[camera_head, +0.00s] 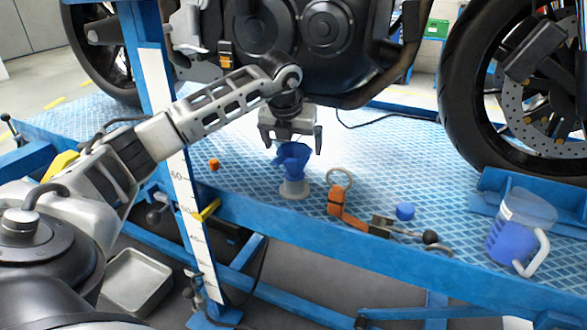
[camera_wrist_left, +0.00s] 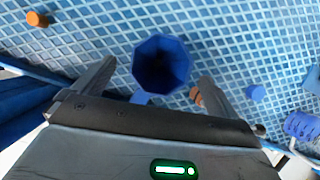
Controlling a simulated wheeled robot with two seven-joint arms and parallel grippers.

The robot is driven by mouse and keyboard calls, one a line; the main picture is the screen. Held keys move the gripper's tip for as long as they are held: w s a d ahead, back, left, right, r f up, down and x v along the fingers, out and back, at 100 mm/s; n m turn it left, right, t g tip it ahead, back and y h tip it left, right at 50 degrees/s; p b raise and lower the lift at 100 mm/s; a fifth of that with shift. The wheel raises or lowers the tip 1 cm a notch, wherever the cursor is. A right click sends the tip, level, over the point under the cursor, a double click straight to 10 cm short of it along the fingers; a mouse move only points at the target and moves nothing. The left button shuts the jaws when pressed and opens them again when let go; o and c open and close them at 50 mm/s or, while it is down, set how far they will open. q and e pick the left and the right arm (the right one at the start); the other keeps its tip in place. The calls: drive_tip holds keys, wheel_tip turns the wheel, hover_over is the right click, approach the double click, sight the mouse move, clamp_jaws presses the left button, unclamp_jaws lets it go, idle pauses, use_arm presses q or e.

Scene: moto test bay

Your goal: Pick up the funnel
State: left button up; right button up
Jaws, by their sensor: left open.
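The blue funnel (camera_head: 293,158) stands wide mouth up on a pale round base (camera_head: 294,189) on the blue lift platform. In the left wrist view the funnel (camera_wrist_left: 162,62) shows from above, its dark opening facing the camera. My left gripper (camera_head: 290,148) points down over the funnel, its fingers apart on either side of the funnel's top. In the left wrist view the fingers of the left gripper (camera_wrist_left: 157,75) are spread, with the funnel between and a little beyond the tips. I cannot tell whether they touch it. My right gripper is not in view.
An orange-handled tool (camera_head: 338,204) with a ring, a blue cap (camera_head: 405,211) and a measuring jug (camera_head: 520,228) with blue contents are to the right. A small orange piece (camera_head: 214,164) lies left. The motorcycle engine (camera_head: 315,40) hangs close above the gripper. A blue post (camera_head: 160,90) stands left.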

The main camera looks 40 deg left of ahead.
sight(295, 156)
use_arm(q)
drive_tip(key=b+x, duration=0.2)
drive_tip(key=x, duration=0.2)
drive_tip(key=shift+f, duration=0.4)
drive_tip(key=shift+w+f, duration=0.15)
drive_tip(key=c, duration=1.1)
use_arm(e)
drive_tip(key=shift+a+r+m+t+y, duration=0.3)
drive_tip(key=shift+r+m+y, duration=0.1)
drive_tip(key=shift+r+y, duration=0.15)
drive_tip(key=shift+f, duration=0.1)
